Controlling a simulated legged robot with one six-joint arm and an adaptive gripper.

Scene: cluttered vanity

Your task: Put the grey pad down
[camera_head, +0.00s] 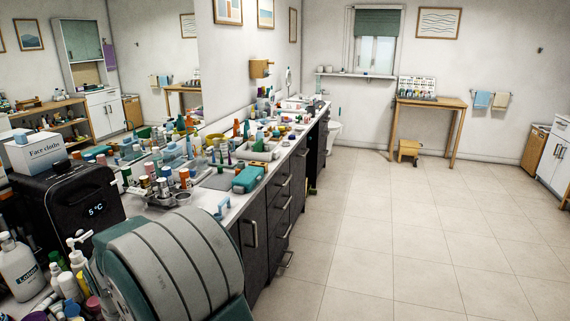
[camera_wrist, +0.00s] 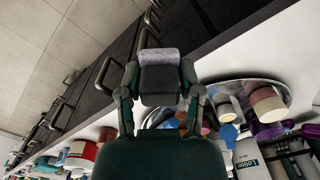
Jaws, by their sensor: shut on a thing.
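The grey pad (camera_wrist: 159,56) shows in the wrist view as a small soft-looking light grey piece at the far end of my gripper (camera_wrist: 160,78). The two dark green fingers stand on either side, and my gripper is shut on the pad. The pad appears above the counter's front edge, with dark drawer fronts behind it; its height over the counter is unclear. Much of the pad is hidden by the gripper. In the head view I cannot make out the gripper or the pad; my large arm link fills the bottom foreground.
A round metal tray (camera_wrist: 288,88) with jars and a Lotion bottle (camera_wrist: 250,160) are near the gripper in the wrist view. The counter is crowded around a teal case (camera_head: 249,179), a black cooler (camera_head: 62,208) and a face-cloths box (camera_head: 36,152). The tiled floor (camera_head: 400,230) is clear.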

